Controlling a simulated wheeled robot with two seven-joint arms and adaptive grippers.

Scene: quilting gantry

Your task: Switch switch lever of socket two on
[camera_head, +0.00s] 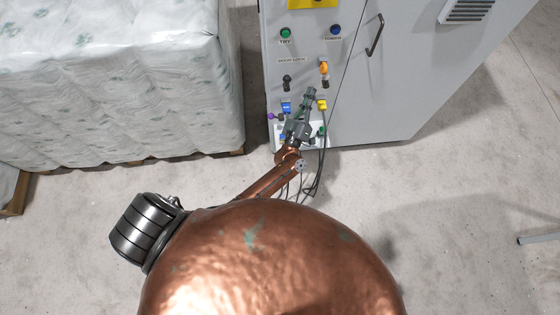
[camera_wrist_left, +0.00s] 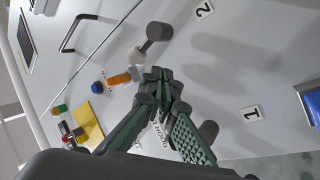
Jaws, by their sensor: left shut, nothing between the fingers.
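The switch lever of socket two (camera_wrist_left: 158,32) is a dark knob on a short stem beside the "2" label in the left wrist view. It shows small and dark below the orange part on the cabinet front in the head view (camera_head: 325,85). My left gripper (camera_head: 311,91) is shut and empty in front of the cabinet, between the two levers. In the left wrist view its green-padded fingers (camera_wrist_left: 162,78) meet close to the lever, apart from its knob in the picture. The other lever (camera_wrist_left: 209,130), by the "1" label, is partly behind a finger. My right gripper is out of view.
The grey cabinet (camera_head: 380,110) carries a yellow socket (camera_head: 322,104), a blue socket (camera_head: 286,107), an orange part (camera_head: 323,68) and green and blue buttons. Dark cables hang below. A wrapped pallet load (camera_head: 120,90) stands left; open floor lies right.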

